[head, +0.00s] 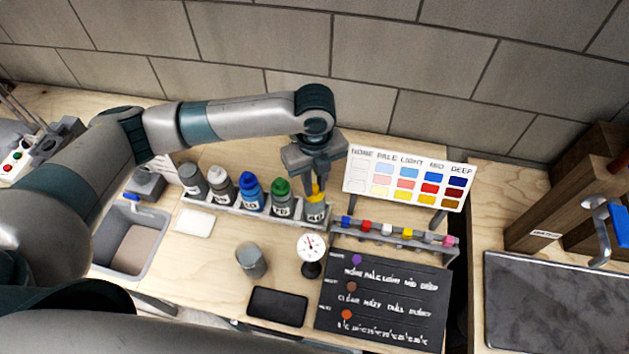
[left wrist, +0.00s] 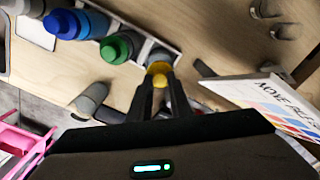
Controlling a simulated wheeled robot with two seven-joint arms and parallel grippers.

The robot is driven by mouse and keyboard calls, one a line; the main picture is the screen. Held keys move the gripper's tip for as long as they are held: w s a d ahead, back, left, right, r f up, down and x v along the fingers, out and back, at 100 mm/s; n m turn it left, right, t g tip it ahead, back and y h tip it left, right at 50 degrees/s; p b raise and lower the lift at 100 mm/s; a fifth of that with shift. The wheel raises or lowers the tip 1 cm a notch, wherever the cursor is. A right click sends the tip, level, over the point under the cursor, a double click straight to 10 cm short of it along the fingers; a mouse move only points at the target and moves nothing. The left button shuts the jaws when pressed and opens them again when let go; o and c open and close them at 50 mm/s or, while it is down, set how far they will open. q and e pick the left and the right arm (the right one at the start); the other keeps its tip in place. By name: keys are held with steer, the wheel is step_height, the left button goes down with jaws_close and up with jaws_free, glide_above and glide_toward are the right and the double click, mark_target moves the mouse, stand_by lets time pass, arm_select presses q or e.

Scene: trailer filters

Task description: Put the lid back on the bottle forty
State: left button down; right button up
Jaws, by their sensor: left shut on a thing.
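My left gripper (head: 316,178) points down over the last bottle at the right end of the rack and is shut on a yellow lid (head: 317,191). The lid also shows between the fingertips in the left wrist view (left wrist: 158,69). The grey bottle (head: 315,212) stands upright in the rack right under the lid; its label is too small to read for sure. The lid is at the bottle's mouth, but I cannot tell whether it is seated or just above. My right gripper is not in view.
The rack (head: 235,208) also holds bottles with green (head: 281,187), blue (head: 249,180), white and grey lids. A color chart (head: 408,181) stands close right of the gripper.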

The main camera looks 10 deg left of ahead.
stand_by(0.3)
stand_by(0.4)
arm_select(q)
steer(key=c, duration=1.1)
jaws_free()
steer(key=shift+r+p, duration=2.35)
steer(key=shift+p, duration=0.2)
steer(key=shift+r, duration=1.15)
jaws_close()
